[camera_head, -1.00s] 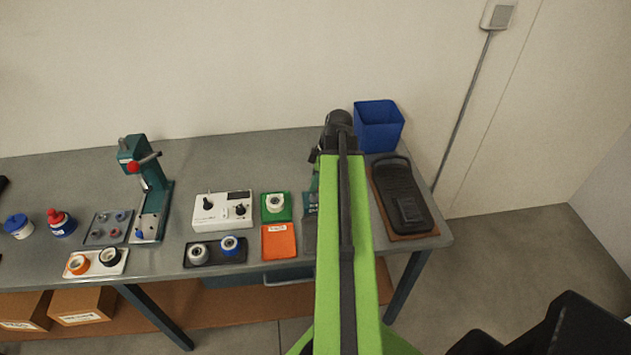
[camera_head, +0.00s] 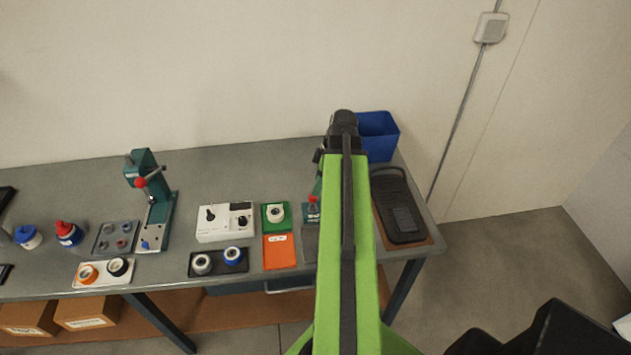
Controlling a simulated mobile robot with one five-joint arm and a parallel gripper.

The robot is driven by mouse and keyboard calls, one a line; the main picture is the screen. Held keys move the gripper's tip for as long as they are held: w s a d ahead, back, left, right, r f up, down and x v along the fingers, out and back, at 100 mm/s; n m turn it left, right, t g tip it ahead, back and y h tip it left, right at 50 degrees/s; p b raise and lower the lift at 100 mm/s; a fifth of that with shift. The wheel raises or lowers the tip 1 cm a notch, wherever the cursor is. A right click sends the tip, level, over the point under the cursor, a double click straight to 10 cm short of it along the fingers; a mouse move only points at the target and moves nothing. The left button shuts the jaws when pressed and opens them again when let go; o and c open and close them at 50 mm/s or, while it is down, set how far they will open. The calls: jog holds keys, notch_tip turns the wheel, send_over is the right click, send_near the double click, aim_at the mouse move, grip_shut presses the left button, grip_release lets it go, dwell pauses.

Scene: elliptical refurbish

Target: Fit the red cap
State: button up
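A red cap-like top (camera_head: 66,228) sits on a dark blue round container at the left of the bench. A small grey tray (camera_head: 103,246) beside it holds several small round parts, some reddish, too small to tell apart. Another small red piece (camera_head: 312,203) shows at a green device, partly hidden by my arm. My gripper (camera_head: 343,124) is at the dark far end of my green arm, over the bench's right part. Its fingers cannot be made out, nor whether it holds anything.
A blue-capped container (camera_head: 28,236), a white tray with orange and black rings (camera_head: 92,283), a white control box (camera_head: 224,234), a black tray (camera_head: 217,273), and green (camera_head: 285,219) and orange (camera_head: 281,262) plates line the bench. A blue bin (camera_head: 381,150) and black case (camera_head: 393,215) are right.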

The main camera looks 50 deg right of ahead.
jog(key=p+v, duration=0.9)
jog(key=v, duration=0.2)
jog(key=shift+r, duration=0.2)
